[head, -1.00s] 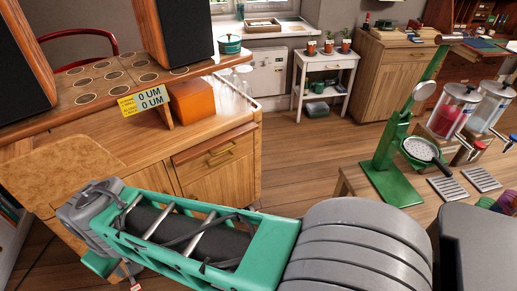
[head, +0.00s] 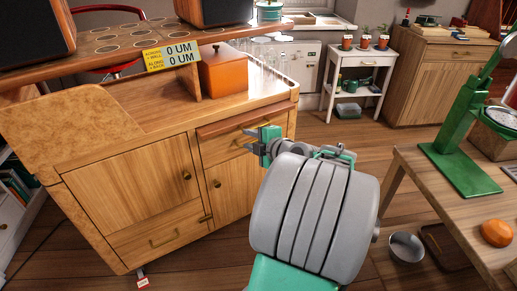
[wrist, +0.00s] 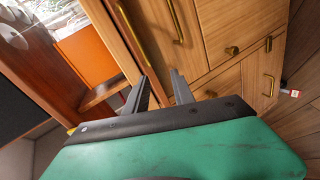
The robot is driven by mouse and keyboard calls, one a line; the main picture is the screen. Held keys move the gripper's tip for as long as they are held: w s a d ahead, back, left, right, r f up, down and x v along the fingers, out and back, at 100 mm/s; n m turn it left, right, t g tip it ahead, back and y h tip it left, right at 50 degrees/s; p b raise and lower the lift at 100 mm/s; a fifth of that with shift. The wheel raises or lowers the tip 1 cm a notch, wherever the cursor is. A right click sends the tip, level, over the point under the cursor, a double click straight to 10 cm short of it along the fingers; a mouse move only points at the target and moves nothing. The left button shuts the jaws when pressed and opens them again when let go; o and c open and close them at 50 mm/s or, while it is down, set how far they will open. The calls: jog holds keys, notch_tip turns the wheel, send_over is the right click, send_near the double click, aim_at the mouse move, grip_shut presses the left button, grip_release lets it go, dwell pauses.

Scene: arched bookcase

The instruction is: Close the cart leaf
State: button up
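The wooden cart (head: 120,215) stands at left in the head view. My gripper (head: 248,140) is in front of the cart's right side, near the upper drawer (head: 225,124), well to the right of the leaf. Its two fingers (wrist: 158,92) are apart with nothing between them in the wrist view. Whether they touch the cart front is unclear. The leaf cannot be made out in the wrist view.
An orange box (head: 223,70) and glasses (head: 268,62) stand on the cart top, under a shelf with speakers (head: 215,8). A workbench (head: 440,205) is at right, with a metal bowl (head: 406,247) near it.

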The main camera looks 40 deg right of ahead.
jog(key=s+d+n+t+h, duration=0.1)
jog(key=s+d+t+h, duration=0.15)
jog(key=d, duration=0.25)
jog(key=shift+g+y, duration=0.35)
jog(key=shift+g, duration=0.1)
jog(key=b+x, duration=0.1)
jog(key=x, duration=0.6)
jog(key=shift+w+d+r+b, duration=0.15)
jog(key=shift+w+d+b, duration=0.15)
jog(key=shift+b, duration=0.1)
grip_shut()
